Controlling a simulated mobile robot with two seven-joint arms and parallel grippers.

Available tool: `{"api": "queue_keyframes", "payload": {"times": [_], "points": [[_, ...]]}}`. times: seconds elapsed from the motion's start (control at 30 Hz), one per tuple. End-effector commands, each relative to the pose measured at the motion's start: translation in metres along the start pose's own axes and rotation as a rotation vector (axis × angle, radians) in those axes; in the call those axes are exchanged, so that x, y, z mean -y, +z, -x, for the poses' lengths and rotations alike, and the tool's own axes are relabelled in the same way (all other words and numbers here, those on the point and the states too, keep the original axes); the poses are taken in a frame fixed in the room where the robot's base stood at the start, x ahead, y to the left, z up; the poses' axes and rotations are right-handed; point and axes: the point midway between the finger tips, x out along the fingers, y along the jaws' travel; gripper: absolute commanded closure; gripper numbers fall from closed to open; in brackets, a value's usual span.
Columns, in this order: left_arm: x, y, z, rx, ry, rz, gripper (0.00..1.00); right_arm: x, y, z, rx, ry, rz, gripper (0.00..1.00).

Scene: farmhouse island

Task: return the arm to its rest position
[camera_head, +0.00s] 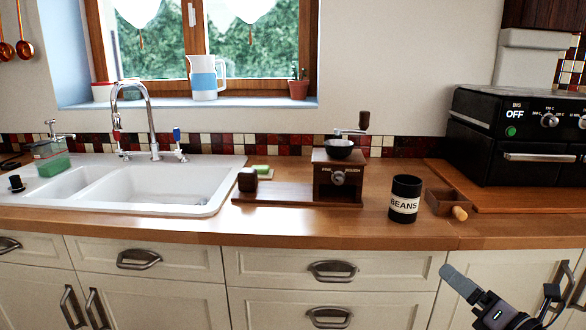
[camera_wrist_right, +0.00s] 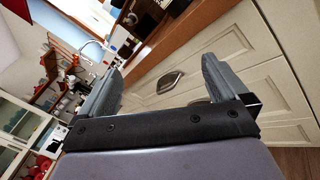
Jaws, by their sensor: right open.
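My right gripper (camera_head: 502,284) is at the lower right of the head view, in front of the white cabinets and below the countertop edge. Its two fingers are spread apart with nothing between them. The right wrist view also shows the open fingers of my right gripper (camera_wrist_right: 162,80), with a cabinet front behind them. My left gripper is in neither view.
On the wooden countertop (camera_head: 290,228) stand a coffee grinder (camera_head: 338,180), a black beans canister (camera_head: 404,199) and a small wooden drawer (camera_head: 447,203). A black stove (camera_head: 515,140) is at the right. A white sink (camera_head: 150,185) is at the left.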

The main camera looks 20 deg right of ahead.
Motion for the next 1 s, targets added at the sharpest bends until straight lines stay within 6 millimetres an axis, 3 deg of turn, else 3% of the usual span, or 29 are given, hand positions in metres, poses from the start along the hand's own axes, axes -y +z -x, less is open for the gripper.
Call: {"api": "queue_keyframes", "payload": {"times": [0.03, 0.17, 0.37, 0.6, 0.7, 0.8, 1.0], "points": [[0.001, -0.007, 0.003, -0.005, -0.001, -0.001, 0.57, -0.003, -0.021, 0.006, 0.004, -0.015, -0.176, 0.00], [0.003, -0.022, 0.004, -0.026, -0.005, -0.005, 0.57, -0.003, -0.071, 0.022, 0.030, -0.086, -0.627, 0.00], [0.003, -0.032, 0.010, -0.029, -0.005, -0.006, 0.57, -0.007, -0.161, 0.058, 0.079, -0.298, -1.315, 0.00], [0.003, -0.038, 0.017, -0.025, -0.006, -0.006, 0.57, -0.041, -0.272, 0.115, 0.153, -0.659, -2.008, 0.00], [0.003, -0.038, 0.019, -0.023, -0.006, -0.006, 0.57, -0.058, -0.301, 0.132, 0.175, -0.779, -2.180, 0.00], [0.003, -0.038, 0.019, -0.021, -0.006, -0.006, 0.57, -0.069, -0.318, 0.142, 0.188, -0.854, -2.276, 0.00], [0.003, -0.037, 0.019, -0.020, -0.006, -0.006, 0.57, -0.073, -0.324, 0.146, 0.195, -0.885, -2.316, 0.00]]}}
